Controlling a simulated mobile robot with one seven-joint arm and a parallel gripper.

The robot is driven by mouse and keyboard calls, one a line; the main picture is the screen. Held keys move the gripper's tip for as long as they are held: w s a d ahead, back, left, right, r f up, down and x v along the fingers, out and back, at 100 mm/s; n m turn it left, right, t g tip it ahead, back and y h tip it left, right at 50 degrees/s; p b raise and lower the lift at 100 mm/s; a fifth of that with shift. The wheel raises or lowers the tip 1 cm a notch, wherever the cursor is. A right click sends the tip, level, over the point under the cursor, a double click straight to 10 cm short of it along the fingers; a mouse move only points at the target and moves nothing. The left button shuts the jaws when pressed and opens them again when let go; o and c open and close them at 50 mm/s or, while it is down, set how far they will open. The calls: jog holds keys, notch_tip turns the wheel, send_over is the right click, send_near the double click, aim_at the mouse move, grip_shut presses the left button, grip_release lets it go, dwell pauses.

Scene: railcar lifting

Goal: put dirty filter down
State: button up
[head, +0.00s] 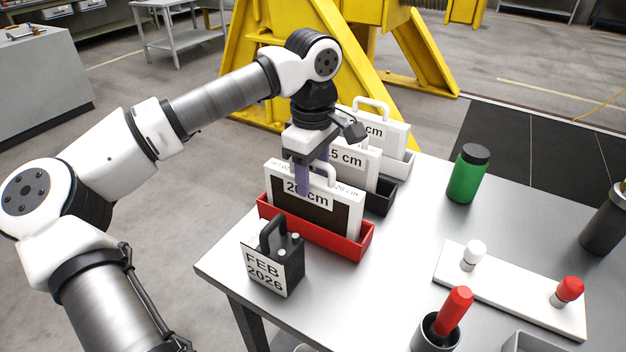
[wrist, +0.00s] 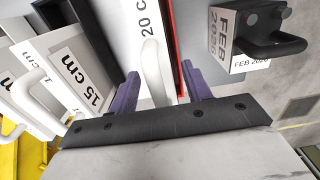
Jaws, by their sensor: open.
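A white-framed filter (head: 335,213) labelled 20 cm, with a dark brown panel, stands upright in the red tray (head: 318,239) near the table's left edge. My gripper (head: 308,172) is over the filter's top, pointing down. In the wrist view my gripper (wrist: 158,78) has its purple fingers apart, one on each side of the filter's white handle (wrist: 155,72). Gaps show between the fingers and the handle there. The filter's lower edge is hidden by the tray wall.
Filters labelled 15 cm (head: 361,163) and another size (head: 386,132) stand close behind, in black and white trays. A black FEB 2026 block (head: 273,258) stands in front of the red tray.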

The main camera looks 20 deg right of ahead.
notch_tip(320, 180, up, 10)
jog(key=shift+r, duration=0.1)
